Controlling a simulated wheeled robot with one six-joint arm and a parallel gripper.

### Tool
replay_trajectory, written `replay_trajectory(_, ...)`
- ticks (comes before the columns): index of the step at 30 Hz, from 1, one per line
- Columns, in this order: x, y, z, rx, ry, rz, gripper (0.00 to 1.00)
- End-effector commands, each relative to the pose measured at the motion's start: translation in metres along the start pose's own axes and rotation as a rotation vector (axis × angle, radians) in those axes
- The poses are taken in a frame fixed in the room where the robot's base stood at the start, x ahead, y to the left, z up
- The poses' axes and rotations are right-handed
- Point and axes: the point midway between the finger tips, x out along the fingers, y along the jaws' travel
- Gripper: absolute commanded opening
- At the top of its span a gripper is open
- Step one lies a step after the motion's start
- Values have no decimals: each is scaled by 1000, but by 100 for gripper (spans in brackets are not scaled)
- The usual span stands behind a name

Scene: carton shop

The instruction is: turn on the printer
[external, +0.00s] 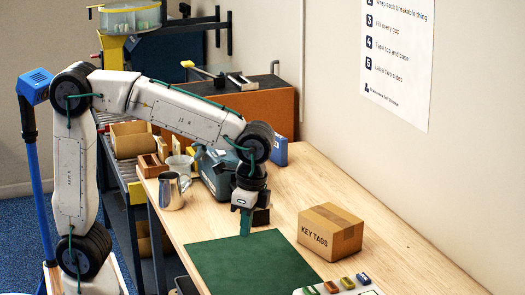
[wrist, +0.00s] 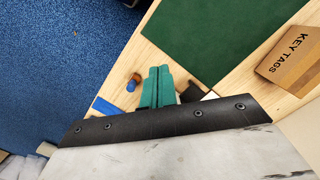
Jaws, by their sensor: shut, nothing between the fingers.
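A boxy grey-teal machine (external: 214,178), which may be the printer, stands on the wooden bench behind my arm in the external view. My arm hides part of it, and I cannot make out a power switch. My gripper (external: 245,224) points down near the back edge of the green mat, in front and to the right of that machine. Its green fingers are together and empty. They also show closed in the wrist view (wrist: 158,86), beside the green mat. I cannot clearly identify the printer in the wrist view.
The green mat (external: 250,267) lies flat and bare. A "KEY TAGS" carton (external: 325,232) stands right of it. A white panel with several coloured blocks (external: 340,287) is at the front. A metal jug (external: 171,192) stands left of my gripper. A small dark block (external: 262,217) is close behind it.

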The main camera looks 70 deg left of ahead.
Motion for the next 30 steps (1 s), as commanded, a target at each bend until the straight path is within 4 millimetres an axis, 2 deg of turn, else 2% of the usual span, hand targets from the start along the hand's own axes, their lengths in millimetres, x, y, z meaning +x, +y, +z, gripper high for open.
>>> replay_trajectory(1,-2,9,-24,54,-9,-6,0)
replay_trajectory(5,-7,33,-79,197,-25,-23,0)
replay_trajectory(9,-11,65,-137,360,-37,-41,0)
replay_trajectory(16,-21,118,-220,636,-37,-77,0)
replay_trajectory(19,-38,124,-240,727,-19,-92,0)
replay_trajectory(22,-67,122,-245,803,10,-110,0)
replay_trajectory(30,-68,120,-241,887,-13,-107,0)
